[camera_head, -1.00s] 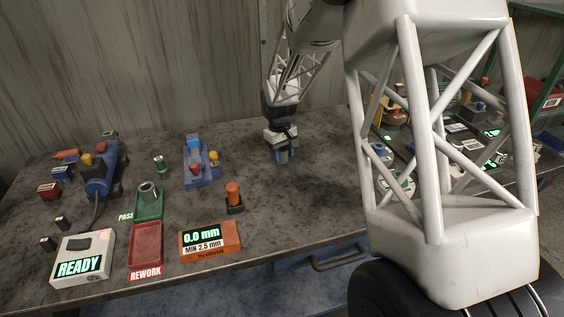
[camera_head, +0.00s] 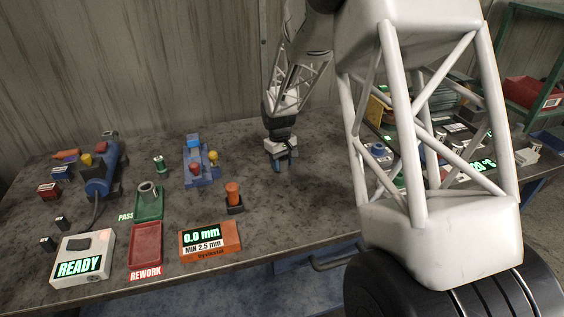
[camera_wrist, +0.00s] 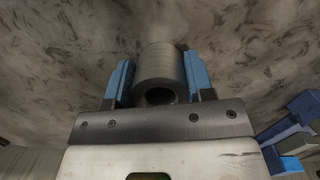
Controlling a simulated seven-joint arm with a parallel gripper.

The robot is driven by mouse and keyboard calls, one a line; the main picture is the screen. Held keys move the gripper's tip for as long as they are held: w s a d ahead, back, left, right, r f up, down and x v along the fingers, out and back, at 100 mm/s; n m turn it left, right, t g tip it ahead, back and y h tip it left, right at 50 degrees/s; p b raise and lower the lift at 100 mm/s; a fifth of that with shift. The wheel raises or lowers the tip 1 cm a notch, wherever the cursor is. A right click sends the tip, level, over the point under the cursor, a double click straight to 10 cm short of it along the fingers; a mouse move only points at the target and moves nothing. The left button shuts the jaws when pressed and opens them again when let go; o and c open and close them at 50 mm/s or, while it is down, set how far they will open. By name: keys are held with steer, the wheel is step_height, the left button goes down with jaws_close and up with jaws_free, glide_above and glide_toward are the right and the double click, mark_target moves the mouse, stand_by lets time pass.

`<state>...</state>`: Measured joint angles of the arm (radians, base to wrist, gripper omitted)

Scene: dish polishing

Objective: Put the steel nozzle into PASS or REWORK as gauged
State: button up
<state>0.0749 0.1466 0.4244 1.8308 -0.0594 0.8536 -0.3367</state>
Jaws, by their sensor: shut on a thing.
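My gripper (camera_head: 281,164) is above the bare middle of the table, right of the trays. In the wrist view its blue fingers are shut on a grey steel nozzle (camera_wrist: 160,67), a hollow cylinder with its open end toward the camera. In the head view the held nozzle is hard to make out. The green PASS tray (camera_head: 149,215) holds another grey hollow cylinder (camera_head: 148,190). The red REWORK tray (camera_head: 146,246) in front of it is empty. The orange gauge (camera_head: 210,240) right of REWORK reads 0.0 mm, MIN 2.5 mm.
A white box (camera_head: 82,258) showing READY stands front left. A blue tool (camera_head: 99,177) lies behind it. A blue stand (camera_head: 198,167) with coloured knobs is left of my gripper. An orange-topped peg in a dark block (camera_head: 233,197) stands behind the gauge. The table around my gripper is clear.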

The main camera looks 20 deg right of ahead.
steer(key=o, duration=1.3)
steer(key=shift+c, duration=0.2)
steer(key=shift+r, duration=0.1)
step_height(320, 180, up, 12)
steer(key=w, duration=0.1)
steer(key=shift+w+a, duration=0.15)
steer(key=shift+a, duration=0.05)
